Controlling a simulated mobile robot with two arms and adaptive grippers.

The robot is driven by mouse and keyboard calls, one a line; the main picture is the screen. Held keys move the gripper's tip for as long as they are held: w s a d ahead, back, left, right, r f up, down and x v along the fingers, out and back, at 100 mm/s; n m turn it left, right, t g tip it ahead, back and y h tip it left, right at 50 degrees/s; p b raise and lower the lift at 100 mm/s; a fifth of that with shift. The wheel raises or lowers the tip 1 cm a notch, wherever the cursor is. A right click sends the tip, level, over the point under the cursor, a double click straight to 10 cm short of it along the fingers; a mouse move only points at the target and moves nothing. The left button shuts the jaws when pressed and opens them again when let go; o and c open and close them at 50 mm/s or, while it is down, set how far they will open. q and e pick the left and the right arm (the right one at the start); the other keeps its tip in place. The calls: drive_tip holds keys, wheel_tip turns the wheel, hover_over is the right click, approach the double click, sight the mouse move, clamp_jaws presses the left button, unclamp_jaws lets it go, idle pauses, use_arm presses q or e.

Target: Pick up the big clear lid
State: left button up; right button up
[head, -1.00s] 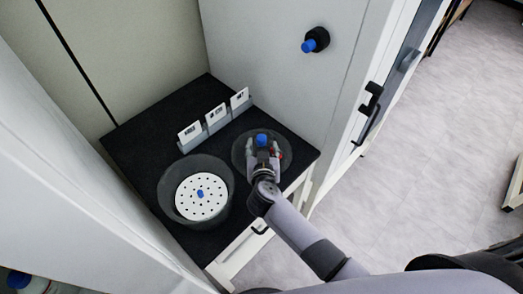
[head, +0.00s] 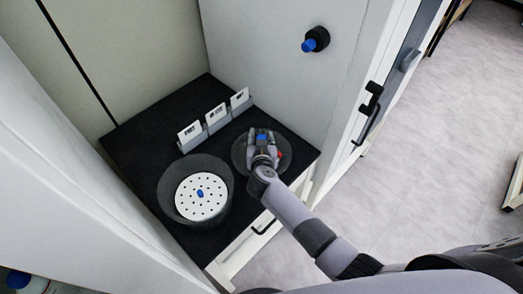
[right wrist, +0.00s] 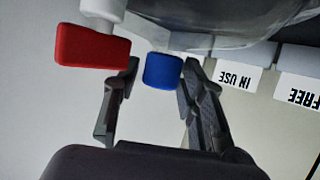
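The big clear lid (head: 241,156) is a round see-through disc at the right of the black tabletop in the head view. It has a blue knob (right wrist: 163,70) and a red handle (right wrist: 92,47). My right gripper (head: 262,134) is over the lid and hides part of it. In the right wrist view its two fingers stand apart with the blue knob between their tips, closer to the right finger in the picture. A gap shows on the knob's other side. The lid's clear body (right wrist: 225,32) fills the top. My left gripper is not in view.
A clear round vessel (head: 169,186) with a white perforated disc (head: 201,197) stands left of the lid on the black tabletop (head: 140,140). Several label cards (head: 215,115) stand behind. A white wall with a black-and-blue knob (head: 314,41) rises at the right.

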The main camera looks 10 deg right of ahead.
clamp_jaws()
idle(0.6)
drive_tip(key=shift+r, duration=0.1)
